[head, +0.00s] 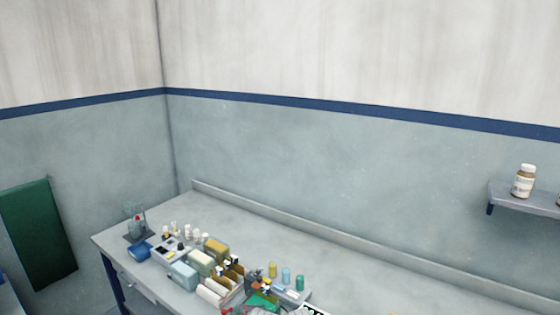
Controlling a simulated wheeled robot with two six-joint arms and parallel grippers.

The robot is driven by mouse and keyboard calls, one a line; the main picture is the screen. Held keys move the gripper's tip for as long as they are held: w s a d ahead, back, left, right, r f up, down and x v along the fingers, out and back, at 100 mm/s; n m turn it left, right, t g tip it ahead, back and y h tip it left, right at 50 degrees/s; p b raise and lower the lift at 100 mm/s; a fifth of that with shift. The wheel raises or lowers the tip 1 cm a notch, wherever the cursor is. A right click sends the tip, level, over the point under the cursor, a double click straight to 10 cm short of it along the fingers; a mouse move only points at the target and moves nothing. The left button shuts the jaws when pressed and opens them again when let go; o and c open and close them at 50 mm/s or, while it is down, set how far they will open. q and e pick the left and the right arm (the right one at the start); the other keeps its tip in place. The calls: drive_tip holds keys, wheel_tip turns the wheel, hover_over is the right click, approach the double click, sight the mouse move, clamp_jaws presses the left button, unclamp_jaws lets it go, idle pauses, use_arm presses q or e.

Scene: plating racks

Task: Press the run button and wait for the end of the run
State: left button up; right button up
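I cannot make out a run button in the head view. A small light grey unit with dark knobs or parts (168,252) sits on the workbench (350,278) near its left end, but it is too small to read. Neither of my grippers is in view.
Blue roll (139,251), glass vessel with red inside (137,222), white bottles (187,231), coloured boxes (184,275) and small yellow, blue and green cylinders (286,276) crowd the bench's left part. Its back right is clear. A wall shelf (510,192) holds a bottle (523,183).

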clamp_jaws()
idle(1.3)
